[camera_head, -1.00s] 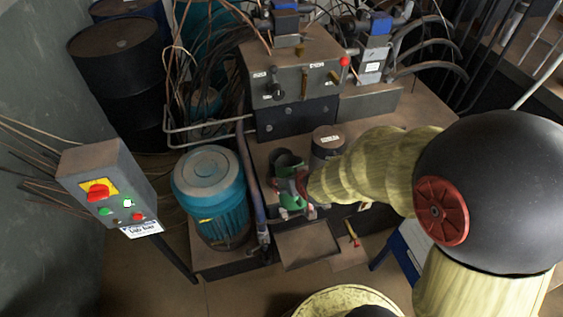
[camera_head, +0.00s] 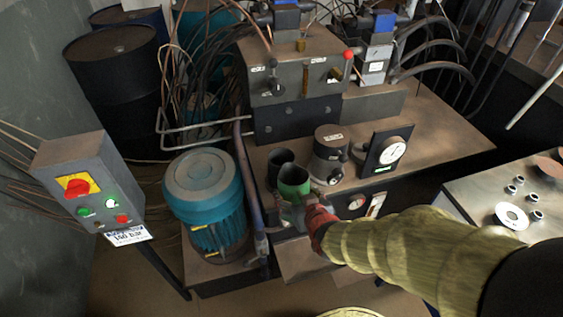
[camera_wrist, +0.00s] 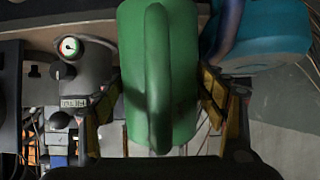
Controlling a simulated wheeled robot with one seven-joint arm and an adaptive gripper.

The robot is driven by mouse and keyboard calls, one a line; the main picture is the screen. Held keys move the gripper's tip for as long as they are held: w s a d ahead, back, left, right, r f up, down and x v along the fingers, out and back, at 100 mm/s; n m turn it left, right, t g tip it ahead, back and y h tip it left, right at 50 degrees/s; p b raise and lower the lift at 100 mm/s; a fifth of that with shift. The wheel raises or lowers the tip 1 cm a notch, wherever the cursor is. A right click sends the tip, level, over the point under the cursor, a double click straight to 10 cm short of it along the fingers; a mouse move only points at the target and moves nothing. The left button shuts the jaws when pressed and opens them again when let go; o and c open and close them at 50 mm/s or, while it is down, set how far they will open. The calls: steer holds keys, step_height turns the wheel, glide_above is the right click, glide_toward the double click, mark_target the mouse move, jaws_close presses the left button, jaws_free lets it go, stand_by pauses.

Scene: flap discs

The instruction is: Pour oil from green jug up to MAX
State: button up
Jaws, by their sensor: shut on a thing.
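The green jug (camera_head: 294,190) is in my gripper (camera_head: 313,213), in front of the tank top in the head view. It looks roughly upright, its open mouth facing up; no oil stream shows. In the wrist view the jug (camera_wrist: 183,75) fills the middle, its handle towards the camera, with the fingers of my gripper (camera_wrist: 160,100) on both sides. A dark open round neck (camera_head: 280,160) stands just behind and left of the jug; its inside is dark. A small pale gauge (camera_head: 377,204) is on the tank front; I cannot read a MAX mark or the oil level.
A grey cylinder (camera_head: 330,150) and a dial gauge (camera_head: 391,151) stand right of the jug. A blue motor (camera_head: 203,190) and an upright pipe (camera_head: 246,180) are at the left. The valve block (camera_head: 295,75) stands behind. A bench with metal parts (camera_head: 470,195) is at the right.

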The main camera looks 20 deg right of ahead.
mark_target(299, 187)
steer(key=shift+s+f+t, duration=0.2)
steer(key=shift+f+t, duration=0.1)
steer(key=shift+t, duration=0.5)
step_height(299, 187, up, 6)
steer(key=p, duration=0.4)
steer(key=shift+s, duration=0.1)
stand_by(0.7)
